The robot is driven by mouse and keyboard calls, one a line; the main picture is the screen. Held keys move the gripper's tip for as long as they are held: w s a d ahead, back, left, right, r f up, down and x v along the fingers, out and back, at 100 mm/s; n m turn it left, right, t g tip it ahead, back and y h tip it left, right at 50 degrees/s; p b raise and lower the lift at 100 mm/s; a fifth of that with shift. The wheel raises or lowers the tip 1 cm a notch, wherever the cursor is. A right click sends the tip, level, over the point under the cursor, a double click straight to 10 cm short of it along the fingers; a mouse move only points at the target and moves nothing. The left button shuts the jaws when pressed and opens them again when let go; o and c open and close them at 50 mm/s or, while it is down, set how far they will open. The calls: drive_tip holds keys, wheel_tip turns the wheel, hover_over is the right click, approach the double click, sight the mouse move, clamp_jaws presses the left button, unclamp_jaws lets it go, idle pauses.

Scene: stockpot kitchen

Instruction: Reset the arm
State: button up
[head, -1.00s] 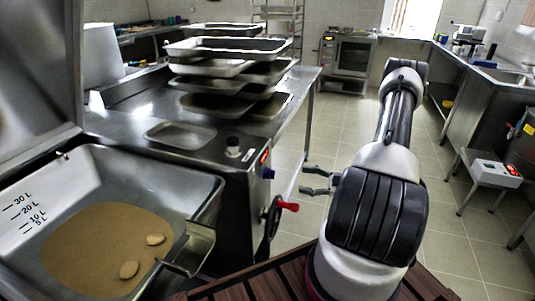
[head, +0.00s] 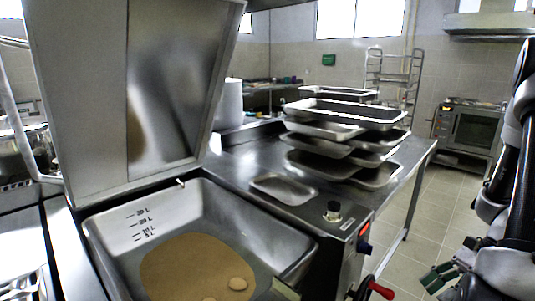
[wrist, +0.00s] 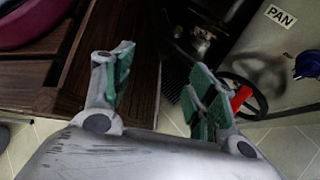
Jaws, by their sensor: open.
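My gripper (head: 445,275) is at the lower right of the head view, beside the front of the tilting pan unit. In the wrist view my gripper (wrist: 160,90) points downward with its green-padded fingers spread apart. Nothing is between the fingers. My arm (head: 510,180) runs up the right edge of the head view and is partly cut off.
A pan (head: 115,225) with brown liquid and pale lumps has its lid raised. Stacked trays (head: 330,130) stand on the steel counter. A red-handled wheel (wrist: 243,97) is close to my gripper's right finger. An oven (head: 470,130) stands behind. Tiled floor is free between.

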drive_tip(key=s+a+r+n+t+h, duration=0.1)
drive_tip(key=a+r+n+t+h, duration=0.1)
drive_tip(key=r+n, duration=0.5)
drive_tip(key=s+a+r+n+t+h, duration=0.1)
drive_tip(key=r+n+h, duration=0.4)
drive_tip(key=r, duration=0.5)
drive_tip(key=s+a+r+n+t+h, duration=0.1)
drive_tip(key=a+r+n+t+h, duration=0.2)
drive_tip(key=r+n, duration=0.6)
drive_tip(key=shift+r, duration=0.2)
